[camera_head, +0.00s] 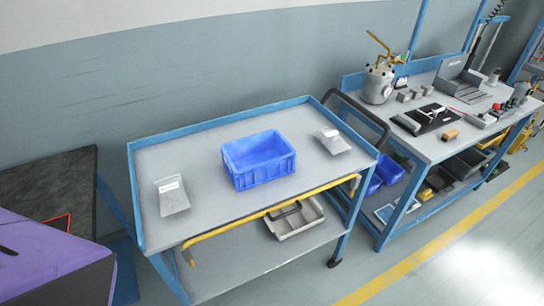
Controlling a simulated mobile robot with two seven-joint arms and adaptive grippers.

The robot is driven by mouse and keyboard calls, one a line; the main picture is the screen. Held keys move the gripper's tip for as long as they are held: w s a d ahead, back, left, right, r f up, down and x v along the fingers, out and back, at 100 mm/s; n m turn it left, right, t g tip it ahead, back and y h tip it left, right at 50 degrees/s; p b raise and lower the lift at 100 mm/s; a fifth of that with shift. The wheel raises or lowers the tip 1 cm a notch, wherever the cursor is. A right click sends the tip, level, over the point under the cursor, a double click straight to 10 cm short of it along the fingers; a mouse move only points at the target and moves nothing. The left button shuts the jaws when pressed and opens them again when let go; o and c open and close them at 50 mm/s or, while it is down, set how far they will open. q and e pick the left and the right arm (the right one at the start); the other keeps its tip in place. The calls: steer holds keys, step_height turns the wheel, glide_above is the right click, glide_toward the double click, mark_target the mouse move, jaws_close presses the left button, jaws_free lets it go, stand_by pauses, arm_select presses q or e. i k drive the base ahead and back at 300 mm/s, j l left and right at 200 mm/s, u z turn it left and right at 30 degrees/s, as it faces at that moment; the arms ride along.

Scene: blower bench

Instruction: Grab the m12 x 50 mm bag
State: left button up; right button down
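Two small clear bags with white labels lie on the top of a grey cart with a blue frame (218,208). One bag (173,197) lies near the left end of the cart top. The other bag (333,142) lies near the right end. The labels are too small to read, so I cannot tell which is the m12 x 50 mm bag. A blue crate (258,160) sits between the two bags. Neither of my grippers is in view.
A grey tray (294,220) is on the cart's lower shelf. A yellow bar (270,208) runs along the cart's front edge. A workbench (437,150) with tools and a metal tank (378,84) stands at the right. A dark table (50,185) and a purple object (45,260) are at the left.

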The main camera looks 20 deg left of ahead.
mark_target(172, 197)
steer(key=u, duration=1.4)
steer(key=i+l, duration=0.15)
steer(key=l, duration=0.2)
steer(key=i+l+u, duration=0.1)
steer(key=l, duration=0.25)
steer(key=i+l, duration=0.2)
steer(key=l, duration=0.2)
steer(key=i+l+u, duration=0.1)
steer(key=l, duration=0.25)
steer(key=i, duration=0.1)
